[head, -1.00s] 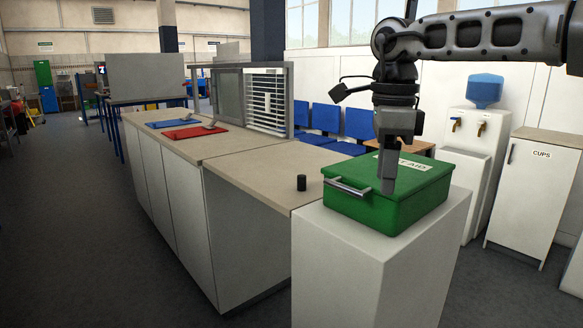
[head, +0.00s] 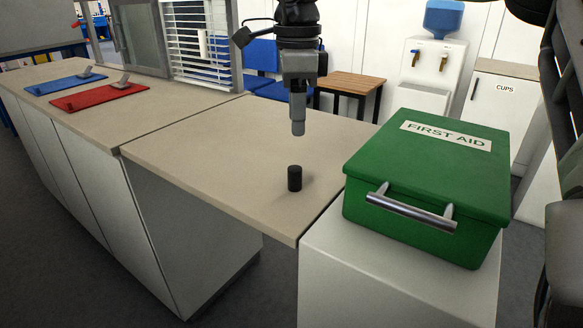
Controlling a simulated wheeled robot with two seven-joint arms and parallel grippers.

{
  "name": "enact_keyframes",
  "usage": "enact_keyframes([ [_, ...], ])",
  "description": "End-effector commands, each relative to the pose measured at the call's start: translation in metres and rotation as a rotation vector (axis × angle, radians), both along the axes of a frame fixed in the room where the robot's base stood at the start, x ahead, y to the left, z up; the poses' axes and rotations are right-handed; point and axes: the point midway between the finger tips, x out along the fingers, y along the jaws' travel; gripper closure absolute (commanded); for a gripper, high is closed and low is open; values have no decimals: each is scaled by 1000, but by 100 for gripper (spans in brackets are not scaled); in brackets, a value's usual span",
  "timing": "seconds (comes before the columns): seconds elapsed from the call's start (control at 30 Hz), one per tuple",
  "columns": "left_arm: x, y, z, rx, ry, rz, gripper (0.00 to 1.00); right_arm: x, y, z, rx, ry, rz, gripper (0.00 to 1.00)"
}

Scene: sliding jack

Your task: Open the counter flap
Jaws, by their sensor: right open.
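The counter flap (head: 215,160) is the beige section at the near end of the long counter, lying flat and level with it, a seam between them. A short black knob (head: 294,178) stands upright on it near its right end. My right gripper (head: 297,128) points down above the flap, slightly above and behind the knob in the picture, apart from it. It is open and holds nothing visible; its fingers overlap in this view. My left gripper is not in view.
A green first aid box (head: 430,175) with a metal handle sits on a white pedestal (head: 390,275) right of the flap. Red (head: 98,97) and blue (head: 65,83) clipboards lie on the counter. A wooden table (head: 350,83) and water dispenser (head: 430,60) stand behind.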

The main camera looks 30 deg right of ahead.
Motion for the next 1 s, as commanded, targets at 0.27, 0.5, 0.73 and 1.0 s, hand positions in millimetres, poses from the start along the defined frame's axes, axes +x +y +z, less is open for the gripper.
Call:
enact_keyframes([
  [0.27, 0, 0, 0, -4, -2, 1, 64, -1, 0, -64, 2, 5, 0, 53],
  [0.5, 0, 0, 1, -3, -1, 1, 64, 0, 0, -103, 1, 2, -2, 53],
  [0.73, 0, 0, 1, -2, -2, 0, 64, 0, 0, -118, 0, 0, -1, 53],
  [1.0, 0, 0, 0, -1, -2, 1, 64, 0, 0, -118, 0, -1, -1, 56],
])
